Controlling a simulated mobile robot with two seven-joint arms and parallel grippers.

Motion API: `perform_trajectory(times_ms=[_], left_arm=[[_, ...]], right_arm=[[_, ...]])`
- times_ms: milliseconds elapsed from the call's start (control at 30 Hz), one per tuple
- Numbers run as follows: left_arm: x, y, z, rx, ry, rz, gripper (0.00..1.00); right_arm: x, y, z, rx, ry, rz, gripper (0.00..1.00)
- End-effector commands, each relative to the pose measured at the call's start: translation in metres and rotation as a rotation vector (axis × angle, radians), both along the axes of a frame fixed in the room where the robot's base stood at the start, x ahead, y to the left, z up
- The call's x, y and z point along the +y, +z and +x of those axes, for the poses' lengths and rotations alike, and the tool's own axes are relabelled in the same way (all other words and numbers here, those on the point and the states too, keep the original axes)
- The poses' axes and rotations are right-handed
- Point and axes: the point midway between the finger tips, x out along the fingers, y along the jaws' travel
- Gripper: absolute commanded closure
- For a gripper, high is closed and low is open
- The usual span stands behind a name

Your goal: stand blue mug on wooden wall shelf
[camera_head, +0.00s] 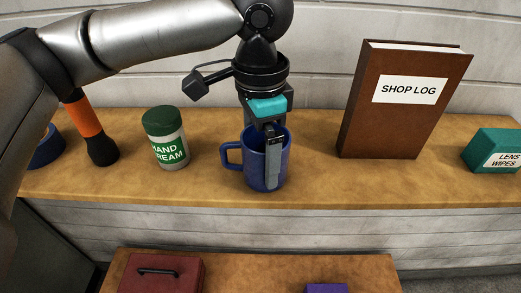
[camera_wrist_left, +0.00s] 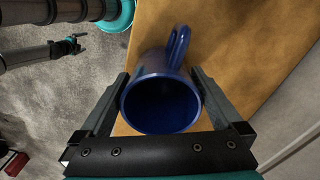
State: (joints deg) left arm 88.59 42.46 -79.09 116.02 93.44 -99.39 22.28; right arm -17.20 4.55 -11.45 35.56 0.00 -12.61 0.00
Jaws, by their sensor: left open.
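The blue mug (camera_head: 257,175) stands upright on the long wooden shelf (camera_head: 320,184) along the wall, near its front edge, with its handle to the left. My left gripper (camera_head: 272,170) points down over the mug and is open. One finger hangs in front of the mug in the head view. In the left wrist view the mug (camera_wrist_left: 160,100) lies between the two spread fingers (camera_wrist_left: 160,98), its mouth facing the camera and its handle pointing up in the picture. Narrow gaps seem to show beside the mug.
A hand cream jar (camera_head: 166,140) stands left of the mug, a tall shop log book (camera_head: 400,105) and a lens wipes box (camera_head: 492,150) right. A blue tape roll (camera_head: 47,148) is far left. A lower wooden surface (camera_head: 250,272) holds a red toolbox (camera_head: 158,274) and purple object (camera_head: 327,288).

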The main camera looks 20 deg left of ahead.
Motion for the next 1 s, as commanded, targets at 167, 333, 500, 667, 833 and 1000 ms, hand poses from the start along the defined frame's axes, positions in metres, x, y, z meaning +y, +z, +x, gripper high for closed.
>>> perform_trajectory(times_ms=[167,333,500,667,833,1000], left_arm=[[0.000,0.014,0.001,-0.002,0.001,-0.001,0.00],[0.000,0.050,0.001,-0.004,0.001,-0.002,0.00],[-0.001,0.087,0.001,-0.003,0.000,-0.002,0.00],[0.000,0.111,0.001,-0.001,0.001,0.000,0.00],[0.000,0.122,0.000,0.001,0.000,0.001,0.00],[0.000,0.123,0.000,0.001,0.000,0.001,0.00]], right_arm=[[0.000,0.000,0.000,0.000,0.000,0.000,0.00],[0.000,0.002,0.000,0.000,0.000,0.000,0.00],[0.000,0.004,0.000,0.000,0.000,0.000,0.00],[0.000,0.006,0.000,0.001,0.000,0.000,0.00],[0.000,0.006,0.000,0.001,0.000,0.000,0.00],[0.000,0.006,0.000,0.001,0.000,0.000,0.00]])
